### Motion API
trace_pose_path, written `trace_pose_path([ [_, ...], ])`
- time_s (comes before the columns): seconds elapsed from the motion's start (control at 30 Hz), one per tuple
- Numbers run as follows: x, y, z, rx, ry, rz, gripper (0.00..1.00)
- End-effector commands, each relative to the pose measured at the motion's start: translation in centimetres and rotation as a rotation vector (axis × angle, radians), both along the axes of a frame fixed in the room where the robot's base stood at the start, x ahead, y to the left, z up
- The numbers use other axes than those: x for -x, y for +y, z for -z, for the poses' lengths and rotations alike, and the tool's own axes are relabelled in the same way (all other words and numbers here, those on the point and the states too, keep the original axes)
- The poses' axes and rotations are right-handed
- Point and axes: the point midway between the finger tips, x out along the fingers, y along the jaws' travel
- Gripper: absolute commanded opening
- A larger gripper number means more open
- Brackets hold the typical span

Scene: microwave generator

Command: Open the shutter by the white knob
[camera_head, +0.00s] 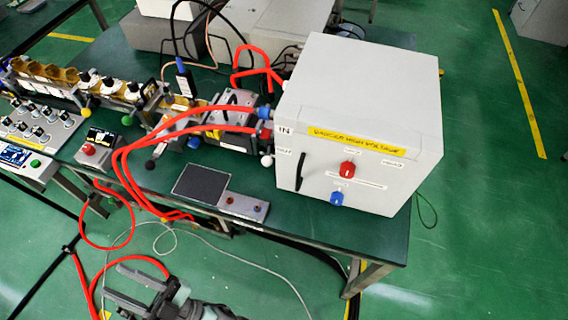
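A small round white knob (267,160) sticks out low at the left side of the large white high-voltage box (355,95). It sits at the right end of the metal waveguide assembly (225,118) on the green bench. The shutter itself is not clearly distinguishable; the box and red hoses crowd that spot. My gripper (111,281) is at the bottom left, in front of the bench and well apart from the knob. Its two fingers are spread and point left, with nothing between them.
Red hoses (130,165) loop across the bench and hang over its front edge near my gripper. A dark panel (201,185) lies in front of the knob. The box front has a black handle (299,172), a red knob (347,169) and a blue knob (337,198).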

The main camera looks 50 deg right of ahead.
Motion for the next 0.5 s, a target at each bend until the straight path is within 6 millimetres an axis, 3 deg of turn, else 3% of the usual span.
trace_pose_path([
  [0.03,-2.3,1.0,0.5,0.054,0.096,0.008,0.37],
  [0.13,-6.5,1.5,4.6,0.169,0.313,0.058,0.37],
  [0.27,-10.3,-0.8,9.5,0.303,0.574,0.190,0.37],
  [0.37,-11.9,-4.7,12.3,0.388,0.754,0.336,0.37],
  [0.5,-11.9,-12.5,14.1,0.463,0.973,0.605,0.37],
])
